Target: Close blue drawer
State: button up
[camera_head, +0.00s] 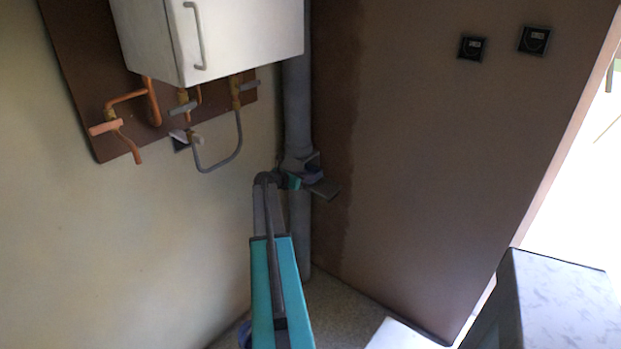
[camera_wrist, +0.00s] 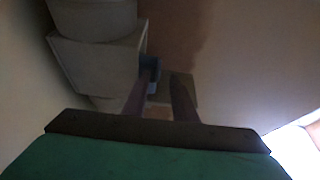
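I cannot make out a blue drawer in either view. My gripper (camera_head: 325,174) is at the end of my teal arm, in front of the grey vertical pipe (camera_head: 297,100) in the corner. In the wrist view my gripper (camera_wrist: 165,77) has its two fingers apart, with a gap between them and nothing clearly held. A small dark blue-grey patch shows at the left fingertip; I cannot tell whether it is part of the finger. The pipe and its wide fitting fill the left of the wrist view (camera_wrist: 95,65).
A white boiler-like cabinet (camera_head: 240,40) hangs on the left wall above copper pipes (camera_head: 125,105). Two dark switches (camera_head: 472,48) are on the brown wall (camera_head: 430,150). A marble-topped unit (camera_head: 570,300) stands at lower right, near a bright opening. Speckled floor (camera_head: 340,300) is visible in the corner.

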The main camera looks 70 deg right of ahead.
jog(key=shift+b+v, duration=0.35)
jog(key=shift+v, duration=1.8)
jog(key=shift+f, duration=0.1)
